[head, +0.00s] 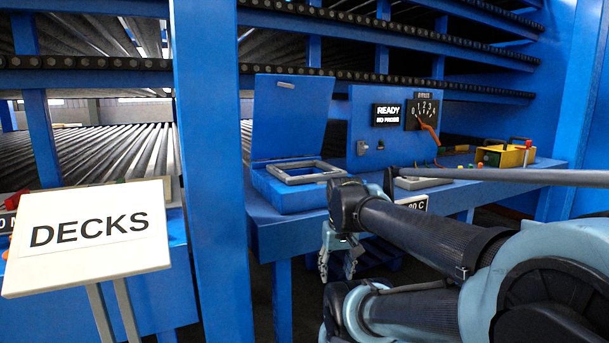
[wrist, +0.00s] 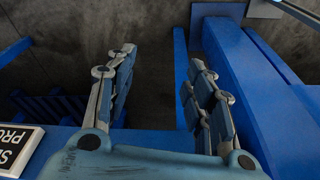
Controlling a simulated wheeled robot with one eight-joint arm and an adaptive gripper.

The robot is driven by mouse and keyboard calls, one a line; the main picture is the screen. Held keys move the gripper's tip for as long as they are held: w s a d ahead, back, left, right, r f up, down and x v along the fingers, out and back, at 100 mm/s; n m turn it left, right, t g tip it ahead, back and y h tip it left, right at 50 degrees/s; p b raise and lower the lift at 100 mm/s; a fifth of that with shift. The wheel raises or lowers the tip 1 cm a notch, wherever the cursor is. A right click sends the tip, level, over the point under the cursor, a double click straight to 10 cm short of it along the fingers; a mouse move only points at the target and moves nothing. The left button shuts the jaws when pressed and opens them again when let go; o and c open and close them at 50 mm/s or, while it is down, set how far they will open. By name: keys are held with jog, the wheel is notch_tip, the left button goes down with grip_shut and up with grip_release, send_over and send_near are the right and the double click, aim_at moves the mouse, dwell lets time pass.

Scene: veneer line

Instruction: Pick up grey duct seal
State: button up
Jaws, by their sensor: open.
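A grey rectangular frame, which looks like the duct seal (head: 316,178), lies on top of the blue box (head: 285,197) with a raised lid. The box stands on the blue bench. My gripper (head: 337,268) hangs pointing down in front of the bench, below and a little right of the seal, apart from it. In the wrist view my gripper (wrist: 160,72) is open, its two fingers well apart and nothing between them. The seal does not show in the wrist view.
A blue post (head: 213,150) stands left of the box. A "DECKS" sign (head: 90,238) stands front left. A panel with a "READY" display (head: 387,115) and gauge, and a yellow control box (head: 506,155), are on the bench. Another grey piece (head: 425,183) is partly hidden by my arm.

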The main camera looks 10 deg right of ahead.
jog(key=w+a+r+n+t, duration=0.1)
jog(key=w+a+r, duration=0.1)
jog(key=w+r, duration=0.75)
jog(key=w+a+r+n, duration=0.1)
jog(key=w+a+r, duration=0.1)
jog(key=w+r, duration=0.7)
jog(key=n+y, duration=0.1)
send_near(279, 171)
jog(key=shift+t, duration=0.4)
jog(key=x, duration=0.9)
jog(key=shift+d+f, duration=0.1)
jog(key=shift+f, duration=0.05)
jog(key=shift+c, duration=0.5)
grip_shut()
